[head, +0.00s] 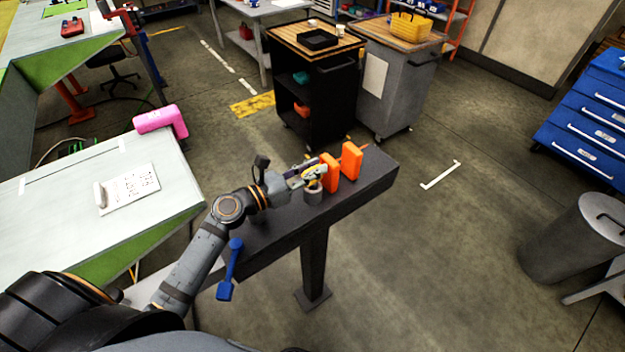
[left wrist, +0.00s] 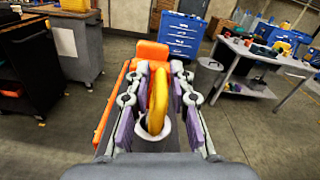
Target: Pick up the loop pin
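The loop pin, a yellow ring-shaped piece (left wrist: 158,97), stands upright between the fingers of my left gripper (left wrist: 160,122) in the left wrist view. The purple finger pads are spread to either side of it, with a gap visible on both sides. A pale grey cup-like holder (head: 313,192) is under the loop, and the loop's lower end is at its opening. In the head view my left gripper (head: 308,171) is over this holder, partly covering the yellow loop (head: 318,169). My right gripper is not in view.
Two orange blocks (head: 351,160) stand close beside the holder on the narrow dark bench (head: 290,228). A blue tool (head: 231,268) is at the bench's near edge. A white table (head: 70,215) with a pink object (head: 160,119) is to the left. Carts stand behind.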

